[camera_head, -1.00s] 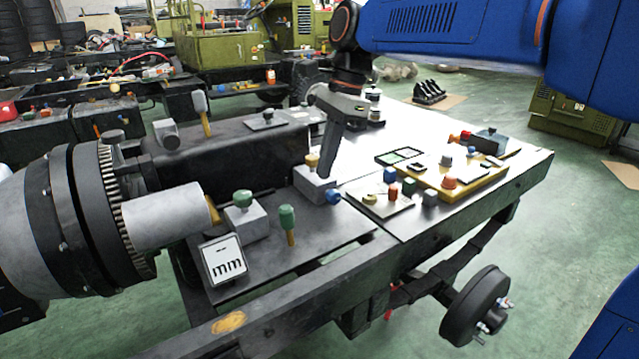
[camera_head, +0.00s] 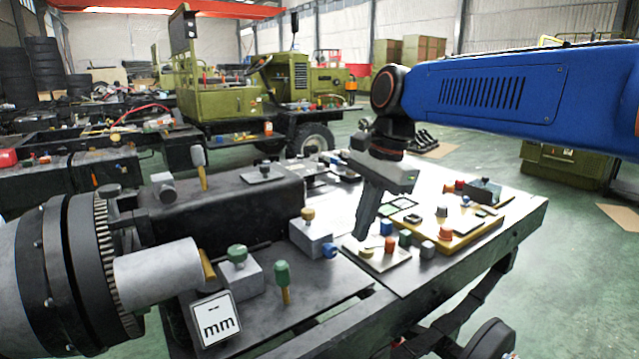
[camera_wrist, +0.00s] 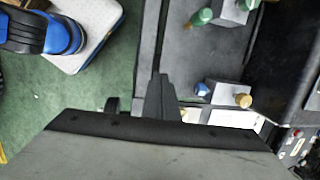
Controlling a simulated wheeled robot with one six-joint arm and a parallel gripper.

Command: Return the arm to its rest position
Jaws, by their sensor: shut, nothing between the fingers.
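My gripper (camera_head: 366,222) hangs from the blue arm over the work table, fingers pointing down. It is shut and holds nothing. In the head view its tip lies in front of the space between a grey block with a tan knob (camera_head: 312,238) and a plate with coloured pegs (camera_head: 372,262). I cannot tell its exact height, but it seems clear of the surface. In the wrist view the shut fingers (camera_wrist: 160,90) show dark at the centre, with the table's dark edge beside them. My blue arm reaches in from the right in the head view.
A yellow tray (camera_head: 462,243) with small parts stands at the table's right. A "mm" sign (camera_head: 216,318), a green-knobbed block (camera_head: 240,275) and a large cylindrical hub (camera_head: 75,265) are at left. Green floor (camera_head: 585,270) is open on the right.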

